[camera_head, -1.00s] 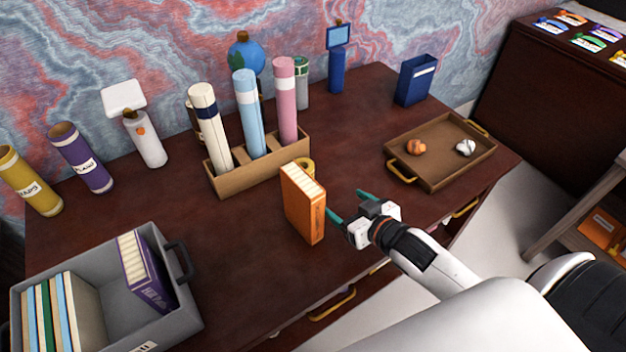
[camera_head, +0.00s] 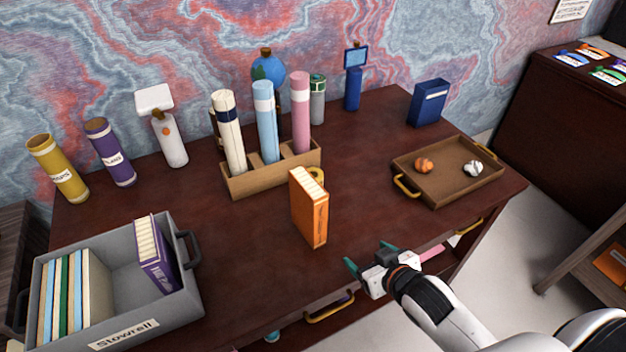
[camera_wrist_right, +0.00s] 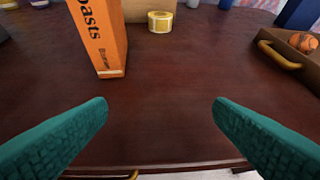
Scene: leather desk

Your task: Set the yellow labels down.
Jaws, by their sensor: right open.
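A small yellow roll of labels (camera_wrist_right: 160,21) sits on the desk behind the orange book. In the head view the roll (camera_head: 317,175) is partly hidden by that book. My right gripper (camera_head: 370,257) is at the desk's front edge, in front of the book and well short of the roll. Its two teal fingers (camera_wrist_right: 162,118) are spread wide with nothing between them in the wrist view. My left gripper does not show.
The orange book (camera_head: 311,210) stands upright near the desk's middle. A wooden tube holder (camera_head: 240,184) is behind it. A brown tray (camera_head: 437,188) is at right, a grey crate (camera_head: 187,308) at left. Bare desk lies between book and tray.

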